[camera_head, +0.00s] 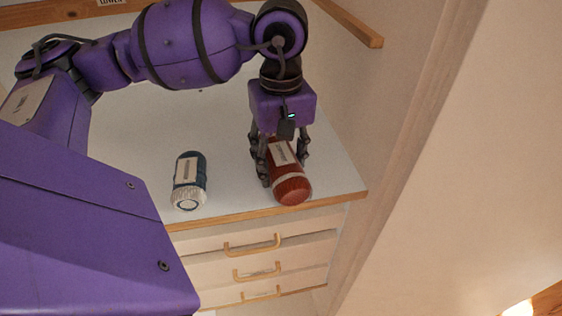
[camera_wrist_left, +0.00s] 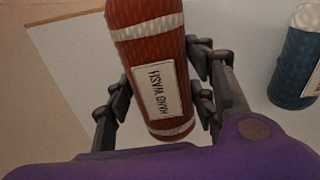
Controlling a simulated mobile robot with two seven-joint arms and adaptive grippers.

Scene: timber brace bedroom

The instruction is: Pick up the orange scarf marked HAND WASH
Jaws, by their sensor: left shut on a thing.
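The orange scarf (camera_head: 291,187) is a red-orange knitted roll with pale bands, on the white top of the chest of drawers near its right front corner. In the left wrist view the scarf (camera_wrist_left: 150,50) carries a white label reading HAND WASH. My left gripper (camera_head: 283,172) points down over it, with a finger on each side, and is shut on the scarf. In the left wrist view my left gripper (camera_wrist_left: 160,100) has its fingers along both sides of the roll. I cannot tell whether the scarf still touches the top. My right gripper is not in view.
A dark blue roll (camera_head: 189,182) with a white end and a label lies to the left on the same top (camera_head: 228,197); it also shows in the left wrist view (camera_wrist_left: 296,65). Drawers with wooden handles (camera_head: 253,245) are below. A wall (camera_head: 400,100) rises close on the right.

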